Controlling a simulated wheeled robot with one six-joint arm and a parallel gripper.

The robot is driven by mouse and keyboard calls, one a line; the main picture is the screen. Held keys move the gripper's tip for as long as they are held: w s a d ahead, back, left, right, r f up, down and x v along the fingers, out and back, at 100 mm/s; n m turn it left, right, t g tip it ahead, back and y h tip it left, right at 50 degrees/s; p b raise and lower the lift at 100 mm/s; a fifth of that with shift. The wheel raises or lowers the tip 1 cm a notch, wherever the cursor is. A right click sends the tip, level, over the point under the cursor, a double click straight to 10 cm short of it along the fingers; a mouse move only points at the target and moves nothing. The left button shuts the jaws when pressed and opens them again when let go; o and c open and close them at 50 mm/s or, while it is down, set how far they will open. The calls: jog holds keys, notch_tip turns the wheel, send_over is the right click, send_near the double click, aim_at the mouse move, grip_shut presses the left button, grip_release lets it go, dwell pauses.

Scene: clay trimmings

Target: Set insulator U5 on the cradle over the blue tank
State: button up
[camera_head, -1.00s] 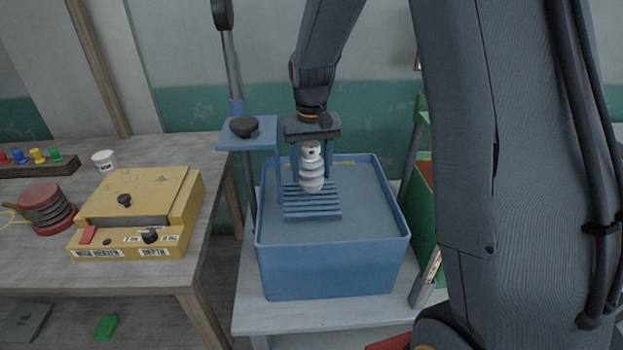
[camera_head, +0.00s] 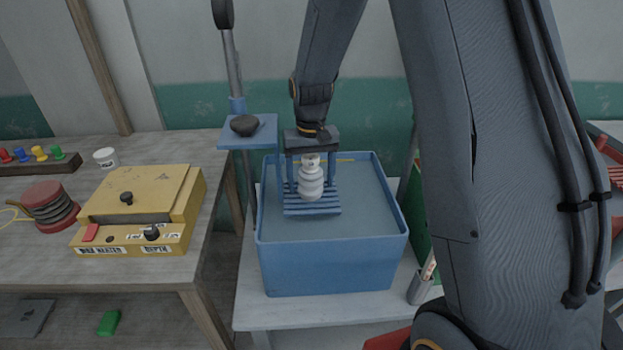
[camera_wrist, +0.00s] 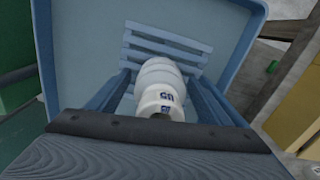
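Insulator U5 (camera_head: 311,184) is a white ribbed piece. It stands upright at the slatted blue cradle (camera_head: 313,210) over the blue tank (camera_head: 333,267), its foot seeming to rest on the slats. In the wrist view the insulator (camera_wrist: 161,86) shows its blue U5 label, with cradle slats (camera_wrist: 150,47) beyond it. My gripper (camera_head: 311,183) points down around the insulator, one finger on each side. In the wrist view the fingers look spread, with narrow gaps beside the insulator. The contact under the insulator's foot is hidden.
A blue side plate with a dark knob (camera_head: 245,125) stands close left of my gripper. A yellow wax heater (camera_head: 140,210), a red-ended spool (camera_head: 50,205) and a white cup (camera_head: 105,158) are on the left bench. A green container (camera_head: 418,215) is right of the tank.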

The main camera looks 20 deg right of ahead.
aim_at(311, 156)
notch_tip(311, 156, up, 11)
jog(key=b, duration=0.3)
jog(key=shift+r, duration=0.5)
jog(key=s+d+f, duration=0.1)
jog(key=s+f, duration=0.3)
jog(key=s, duration=0.5)
jog(key=s+f+t, duration=0.1)
jog(key=s+f, duration=0.4)
jog(key=s, duration=0.5)
jog(key=shift+s+d+f+n, duration=0.15)
jog(key=shift+s+d+n, duration=0.1)
jog(key=shift+d+n, duration=0.15)
